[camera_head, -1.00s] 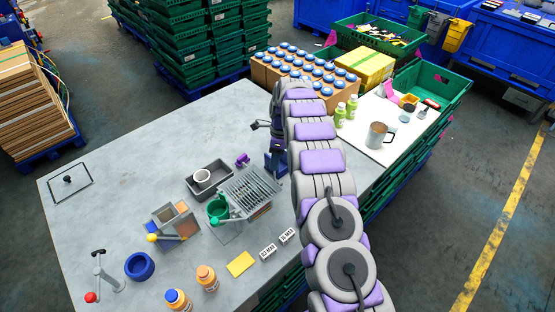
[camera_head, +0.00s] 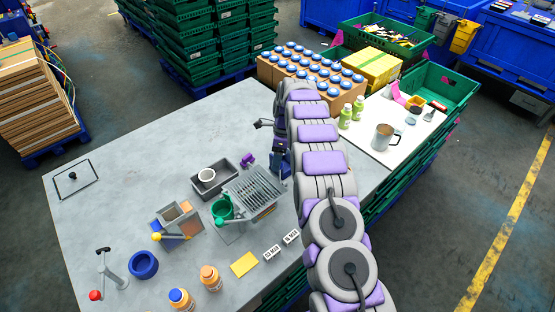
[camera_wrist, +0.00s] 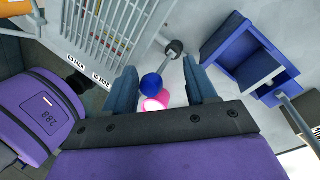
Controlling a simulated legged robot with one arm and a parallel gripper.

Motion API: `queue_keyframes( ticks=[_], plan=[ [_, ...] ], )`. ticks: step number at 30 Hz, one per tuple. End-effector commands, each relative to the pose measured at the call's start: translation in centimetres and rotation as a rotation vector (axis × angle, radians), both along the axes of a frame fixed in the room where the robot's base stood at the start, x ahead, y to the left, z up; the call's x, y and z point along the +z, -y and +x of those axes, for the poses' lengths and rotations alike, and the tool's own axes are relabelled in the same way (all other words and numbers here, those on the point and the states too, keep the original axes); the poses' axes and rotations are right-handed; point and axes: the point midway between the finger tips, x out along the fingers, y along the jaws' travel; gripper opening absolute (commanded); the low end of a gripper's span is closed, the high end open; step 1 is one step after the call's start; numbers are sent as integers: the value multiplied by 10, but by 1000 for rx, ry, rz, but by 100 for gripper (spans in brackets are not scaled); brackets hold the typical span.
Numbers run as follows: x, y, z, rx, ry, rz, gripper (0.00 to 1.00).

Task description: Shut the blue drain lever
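The blue drain lever shows in the wrist view as a grey rod ending in a round blue knob (camera_wrist: 152,84), with a dark pivot end (camera_wrist: 175,47) above it. My gripper (camera_wrist: 160,69) is open, with one dark finger on each side of the knob in the picture. I cannot tell whether either finger touches it. A glowing pink piece (camera_wrist: 155,101) shows just below the knob. In the head view my gripper (camera_head: 280,150) hangs over the table right of the grey grill rack, and the lever cannot be made out there.
The grill rack (camera_head: 253,190) and a blue open box fixture (camera_wrist: 245,60) are close by. Two white label blocks (camera_head: 272,253) (camera_head: 291,237) sit near the table edge. A yellow-knobbed grey fixture (camera_head: 178,222) stands farther left. The table's left part (camera_head: 125,165) is mostly clear.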

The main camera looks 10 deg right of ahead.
Motion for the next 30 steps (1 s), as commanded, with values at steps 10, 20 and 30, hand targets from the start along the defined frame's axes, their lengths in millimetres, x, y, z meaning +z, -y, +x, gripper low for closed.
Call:
queue_keyframes(
  ticks=[10,20,30],
  plan=[
    [1,2,-3,0,-4,0,54],
    [31,6,6,1,0,-2,54],
    [73,15,17,-3,-1,-4,54]
  ],
)
